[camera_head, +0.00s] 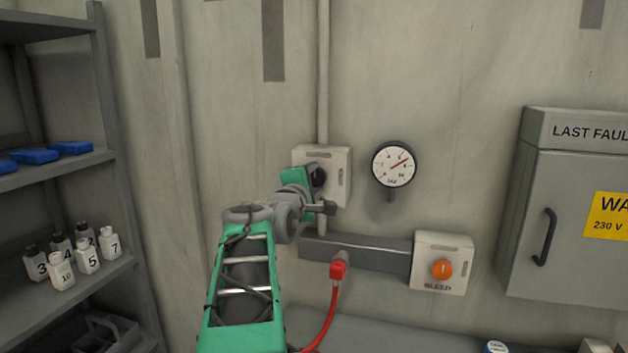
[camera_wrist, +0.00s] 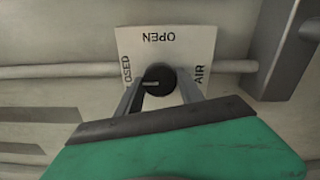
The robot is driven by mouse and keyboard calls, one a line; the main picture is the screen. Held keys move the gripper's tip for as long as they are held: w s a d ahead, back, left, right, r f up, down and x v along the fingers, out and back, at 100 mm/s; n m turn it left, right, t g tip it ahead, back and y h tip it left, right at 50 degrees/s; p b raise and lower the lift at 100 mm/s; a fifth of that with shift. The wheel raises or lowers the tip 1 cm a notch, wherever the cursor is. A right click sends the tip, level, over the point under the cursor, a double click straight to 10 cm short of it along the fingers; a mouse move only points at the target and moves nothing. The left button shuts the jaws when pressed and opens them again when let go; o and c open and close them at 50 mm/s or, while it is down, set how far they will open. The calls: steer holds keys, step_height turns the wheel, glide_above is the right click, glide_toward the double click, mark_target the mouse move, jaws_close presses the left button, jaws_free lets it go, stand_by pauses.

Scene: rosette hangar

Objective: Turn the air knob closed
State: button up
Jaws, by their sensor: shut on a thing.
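The air knob (camera_wrist: 158,79) is a round black knob with a pale pointer line, on a white plate (camera_wrist: 128,45) marked OPEN, AIR and a partly hidden word ending in "OSED". In the wrist view its pointer line lies towards the "OSED" side. My gripper (camera_wrist: 160,90) has its two grey fingers on either side of the knob and is shut on it. In the head view the plate (camera_head: 338,160) is on the wall, and my gripper (camera_head: 314,180) covers much of it. The knob (camera_head: 319,176) shows only in part there.
A round gauge (camera_head: 393,164) is right of the plate. Below are a grey duct (camera_head: 365,253), a red hose (camera_head: 329,318) and a BLEED box with an orange knob (camera_head: 442,269). A grey cabinet (camera_head: 575,220) stands at right, shelves with numbered bottles (camera_head: 88,255) at left.

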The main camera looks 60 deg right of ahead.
steer(key=o, duration=1.4)
steer(key=shift+a, duration=0.1)
steer(key=a, duration=0.2)
steer(key=a+b, duration=0.1)
steer(key=a, duration=0.2)
steer(key=s+a+b, duration=0.1)
steer(key=a, duration=0.1)
steer(key=shift+a, duration=0.3)
